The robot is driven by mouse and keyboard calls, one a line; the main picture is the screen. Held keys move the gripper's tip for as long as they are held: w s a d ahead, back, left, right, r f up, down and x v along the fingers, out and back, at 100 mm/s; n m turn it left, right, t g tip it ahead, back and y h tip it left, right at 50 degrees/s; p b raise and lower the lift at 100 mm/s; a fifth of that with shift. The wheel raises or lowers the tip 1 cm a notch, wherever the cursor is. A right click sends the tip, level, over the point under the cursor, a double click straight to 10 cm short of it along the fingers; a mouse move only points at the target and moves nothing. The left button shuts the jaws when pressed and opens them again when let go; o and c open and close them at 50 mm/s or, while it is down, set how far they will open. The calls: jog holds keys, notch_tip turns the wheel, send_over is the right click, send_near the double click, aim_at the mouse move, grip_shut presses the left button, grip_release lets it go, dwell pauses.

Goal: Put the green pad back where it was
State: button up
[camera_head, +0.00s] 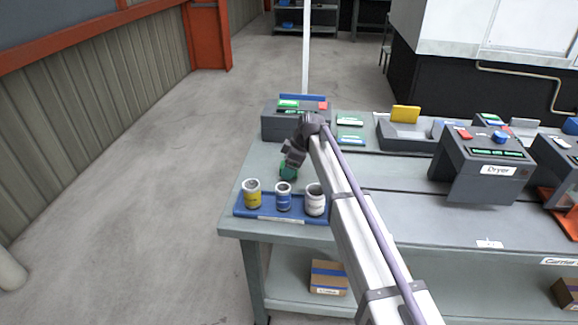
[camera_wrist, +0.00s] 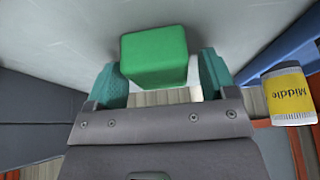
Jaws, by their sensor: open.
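The green pad (camera_wrist: 155,55) is a plain green block in the wrist view, between the two teal fingers of my gripper (camera_wrist: 160,78). A gap shows at the left finger and a narrower one at the right, so the jaws are open around it. A grey surface lies behind the pad; I cannot tell how firmly it rests there. In the head view my gripper (camera_head: 289,165) is low over the left part of the bench, behind the blue tray.
A blue tray (camera_head: 268,218) holds three labelled jars near the front left bench edge; the yellow-labelled jar (camera_wrist: 289,95) reads "Middle". A dark grey device (camera_head: 282,122) stands behind my gripper. The Dryer (camera_head: 482,165) stands right. Bare bench (camera_head: 395,178) lies between.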

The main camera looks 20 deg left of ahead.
jog(key=s+p+v, duration=0.1)
jog(key=p+v, duration=1)
jog(key=v, duration=0.1)
jog(key=shift+w+r, duration=0.15)
jog(key=shift+w, duration=0.3)
jog(key=s+d+m+h, duration=0.1)
jog(key=s+d+m, duration=0.5)
jog(key=s+d, duration=0.3)
jog(key=s+d+f+m+h, duration=0.1)
jog(key=s+d+m, duration=0.6)
jog(key=d, duration=1.1)
jog(key=s+d+m+t+h, duration=0.1)
jog(key=s+d+m+h, duration=0.1)
jog(key=s+d+m, duration=0.5)
jog(key=s+d, duration=0.5)
jog(key=d, duration=0.1)
jog(key=shift+s+d+f, duration=0.2)
